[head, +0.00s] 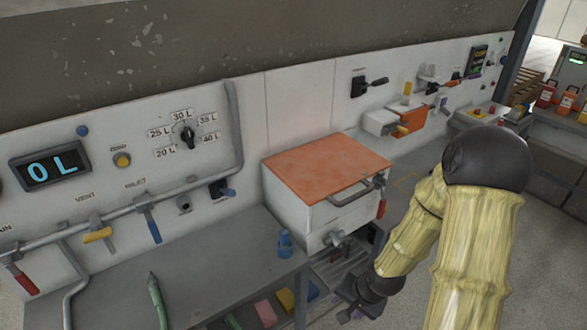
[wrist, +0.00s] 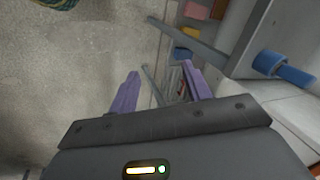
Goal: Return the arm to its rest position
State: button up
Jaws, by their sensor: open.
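My arm (head: 465,240), with yellowish sleeves and a black joint, stands at the right of the head view, bent with its forearm pointing down. My gripper (head: 358,301) hangs low beside the front of the bench, near the lower shelf. In the wrist view my gripper (wrist: 160,88) shows two purple fingers spread apart with nothing between them. Beyond the fingers are the floor and part of a metal frame.
A white box with an orange lid (head: 325,165) stands on the bench (head: 225,265), close to my arm. Pink and yellow blocks lie on the lower shelf. Bare floor (wrist: 70,60) is at left in the wrist view.

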jog(key=s+r+n+h, duration=0.1)
jog(key=s+r+n, duration=0.1)
jog(key=r, duration=0.5)
jog(key=s+d+r+n+h, duration=0.1)
jog(key=s+r+n, duration=0.2)
jog(key=r, duration=0.5)
jog(key=shift+s+d+r+n+h, duration=0.2)
jog(key=shift+d+n+h, duration=0.1)
jog(key=shift+n, duration=0.4)
jog(key=shift+f, duration=0.1)
jog(key=shift+c, duration=0.4)
